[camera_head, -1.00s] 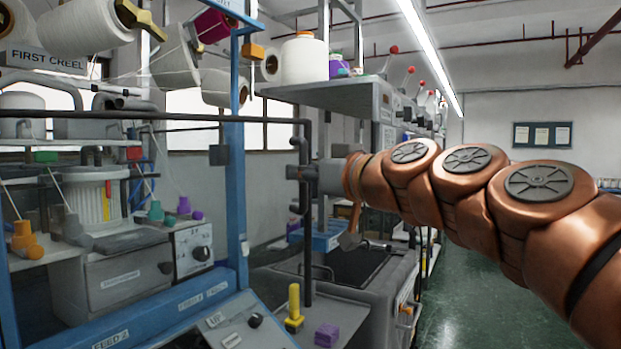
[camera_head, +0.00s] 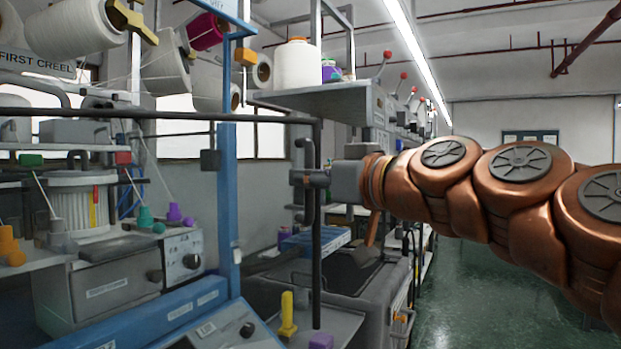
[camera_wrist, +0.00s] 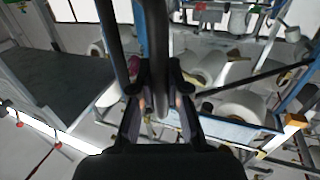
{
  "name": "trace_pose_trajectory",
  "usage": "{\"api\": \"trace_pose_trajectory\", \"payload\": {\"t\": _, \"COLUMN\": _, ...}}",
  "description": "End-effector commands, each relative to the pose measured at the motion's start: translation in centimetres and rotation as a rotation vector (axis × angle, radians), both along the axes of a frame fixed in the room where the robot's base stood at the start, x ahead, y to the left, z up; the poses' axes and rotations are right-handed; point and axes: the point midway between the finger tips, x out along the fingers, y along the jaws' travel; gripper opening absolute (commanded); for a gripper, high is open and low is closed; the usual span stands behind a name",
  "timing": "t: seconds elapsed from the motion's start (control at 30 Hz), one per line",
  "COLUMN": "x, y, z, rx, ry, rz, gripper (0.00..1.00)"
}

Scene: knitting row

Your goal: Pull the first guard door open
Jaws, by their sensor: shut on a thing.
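The first guard door is a dark tubular frame (camera_head: 270,119). Its top rail crosses the head view from the left, and its upright runs down past my gripper. A dark upright handle (camera_head: 308,205) is on this upright. My gripper (camera_head: 300,179) is shut on the handle, with the arm reaching in from the right. In the wrist view the handle (camera_wrist: 157,40) passes between the two fingers of my gripper (camera_wrist: 160,100), and another dark bar (camera_wrist: 109,40) runs beside it. The fingertips' contact is partly hidden.
A blue post (camera_head: 228,190) and the first creel's yarn cones (camera_head: 75,28) stand left, behind the door frame. A grey machine with a shelf (camera_head: 330,100) is just behind my gripper. Green floor (camera_head: 470,290) is open below and right of my arm.

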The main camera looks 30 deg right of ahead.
Motion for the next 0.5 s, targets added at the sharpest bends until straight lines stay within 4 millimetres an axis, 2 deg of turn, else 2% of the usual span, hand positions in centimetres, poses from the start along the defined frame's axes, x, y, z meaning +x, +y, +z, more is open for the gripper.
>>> {"api": "trace_pose_trajectory", "payload": {"t": 0.03, "x": -0.01, "y": 0.0, "z": 0.02, "rx": 0.0, "ry": 0.0, "rz": 0.0, "gripper": 0.0}}
{"api": "trace_pose_trajectory", "payload": {"t": 0.07, "x": -0.01, "y": 0.0, "z": 0.02, "rx": 0.0, "ry": 0.0, "rz": 0.0, "gripper": 0.16}}
{"api": "trace_pose_trajectory", "payload": {"t": 0.3, "x": 0.0, "y": -0.03, "z": 0.03, "rx": 0.0, "ry": -0.001, "rz": -0.001, "gripper": 0.41}}
{"api": "trace_pose_trajectory", "payload": {"t": 0.5, "x": -0.01, "y": -0.04, "z": 0.03, "rx": 0.0, "ry": -0.001, "rz": -0.001, "gripper": 0.41}}
